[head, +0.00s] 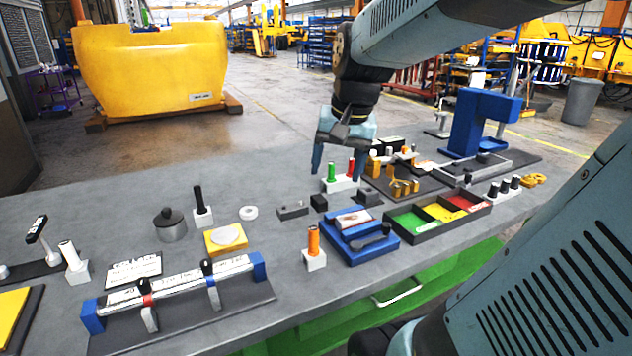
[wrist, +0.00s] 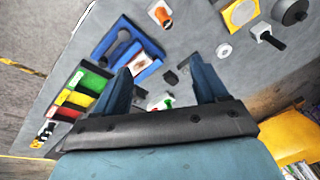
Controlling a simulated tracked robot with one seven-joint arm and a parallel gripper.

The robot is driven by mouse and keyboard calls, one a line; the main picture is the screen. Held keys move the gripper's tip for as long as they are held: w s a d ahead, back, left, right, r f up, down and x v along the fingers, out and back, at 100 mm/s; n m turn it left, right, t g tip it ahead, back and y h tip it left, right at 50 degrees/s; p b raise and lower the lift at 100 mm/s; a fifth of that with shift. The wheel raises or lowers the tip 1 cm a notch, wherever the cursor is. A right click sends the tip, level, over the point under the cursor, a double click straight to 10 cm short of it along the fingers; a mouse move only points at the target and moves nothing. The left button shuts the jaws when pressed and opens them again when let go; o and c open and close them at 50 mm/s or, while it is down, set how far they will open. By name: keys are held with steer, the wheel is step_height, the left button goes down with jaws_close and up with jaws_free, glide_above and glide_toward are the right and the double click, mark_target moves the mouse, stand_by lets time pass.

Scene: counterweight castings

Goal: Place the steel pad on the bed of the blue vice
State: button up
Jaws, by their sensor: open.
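My gripper (head: 338,172) is open and empty, pointing down above the middle of the bench. In the wrist view its fingers (wrist: 163,72) stand apart, with a small dark block (wrist: 170,77) seen between the tips. Small dark-grey blocks lie near it in the head view: a long one (head: 292,211), a short one (head: 318,203) and one right of the gripper (head: 368,198). One may be the steel pad; I cannot tell which. A low blue fixture (head: 365,252), with a pale brown-marked plate and a dark handle, may be the blue vice. It also shows in the wrist view (wrist: 104,48).
A tall blue press-like frame (head: 485,115) stands at the right. A tray of green, yellow and red bins (head: 424,232) lies right of the low fixture. An orange-topped holder (head: 314,248) stands left of it. Green and red pegs (head: 340,183) stand close beneath my gripper.

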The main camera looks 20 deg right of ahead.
steer(key=s+a+n+t, duration=0.2)
steer(key=s+a+n, duration=0.2)
steer(key=s+n, duration=0.1)
steer(key=shift+s+a+n+t+h, duration=0.3)
steer(key=shift+s+n, duration=0.1)
steer(key=shift+s, duration=0.45)
